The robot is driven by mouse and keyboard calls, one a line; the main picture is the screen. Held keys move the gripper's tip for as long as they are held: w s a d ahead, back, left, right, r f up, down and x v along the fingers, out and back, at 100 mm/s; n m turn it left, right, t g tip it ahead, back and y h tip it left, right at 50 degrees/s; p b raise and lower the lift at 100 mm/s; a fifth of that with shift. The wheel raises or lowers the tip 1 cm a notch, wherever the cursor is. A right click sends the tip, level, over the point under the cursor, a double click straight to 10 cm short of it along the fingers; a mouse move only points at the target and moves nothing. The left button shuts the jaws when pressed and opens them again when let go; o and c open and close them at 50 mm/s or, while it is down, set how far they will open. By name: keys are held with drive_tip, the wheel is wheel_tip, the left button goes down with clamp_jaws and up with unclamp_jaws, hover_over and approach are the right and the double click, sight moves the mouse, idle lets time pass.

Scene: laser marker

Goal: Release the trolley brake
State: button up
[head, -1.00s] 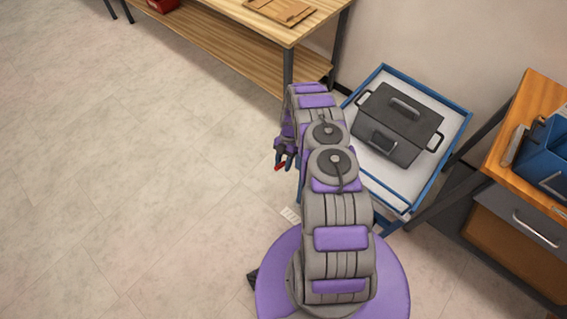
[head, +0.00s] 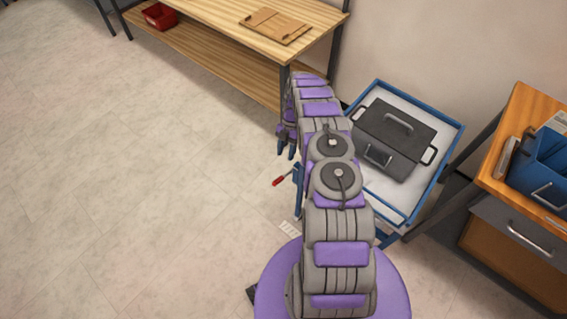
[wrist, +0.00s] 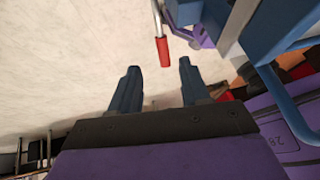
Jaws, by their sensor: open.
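The trolley (head: 452,150) is a blue-framed cart with a pale top, to the right of my arm. Its brake lever has a red grip (head: 278,181) that sticks out on the trolley's left side, low near the floor. The grip also shows in the wrist view (wrist: 164,52), hanging from a thin metal rod. My gripper (head: 287,150) is open and empty, a little beyond the red grip in the head view. In the wrist view the fingers (wrist: 157,72) are spread, with the red grip just ahead of their tips, apart from them. My arm hides part of the trolley's near-left side.
A dark grey lidded case (head: 395,138) sits on the trolley. A wooden workbench (head: 225,15) with a lower shelf stands behind, holding a red bin (head: 159,15). A wooden-topped cabinet (head: 500,180) with a blue box (head: 545,165) is at right. The floor at left is clear.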

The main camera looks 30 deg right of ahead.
drive_tip(key=shift+v, duration=2.3)
